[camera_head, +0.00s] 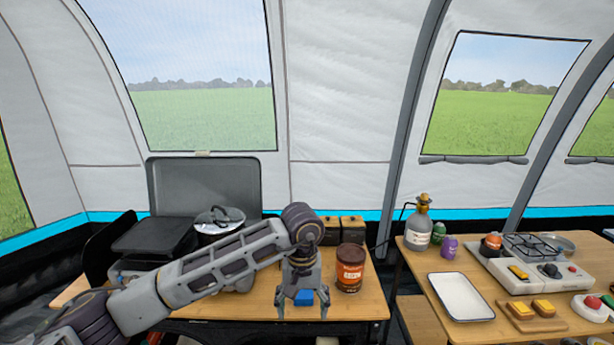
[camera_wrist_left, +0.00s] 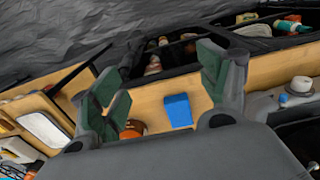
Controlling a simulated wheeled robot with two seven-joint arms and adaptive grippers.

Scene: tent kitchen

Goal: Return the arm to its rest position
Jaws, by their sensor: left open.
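My left arm comes in from the left in the head view and reaches over the left table (camera_head: 345,304). My left gripper (camera_head: 302,306) points down, open, above a small blue block (camera_head: 304,298). In the left wrist view the open fingers (camera_wrist_left: 160,95) stand wide apart, and the blue block (camera_wrist_left: 178,110) lies on the wood between and below them, with nothing held. A brown can (camera_head: 350,268) stands just right of the gripper; its orange-brown top (camera_wrist_left: 132,128) shows partly behind a finger in the wrist view. My right gripper is not in view.
A stove with a raised grey lid (camera_head: 205,185) and a pot (camera_head: 219,222) stand behind my forearm. Two canisters (camera_head: 341,229) stand behind the can. The right table holds a white tray (camera_head: 460,297), a bottle (camera_head: 419,226), a burner (camera_head: 535,270) and a board with food (camera_head: 532,317).

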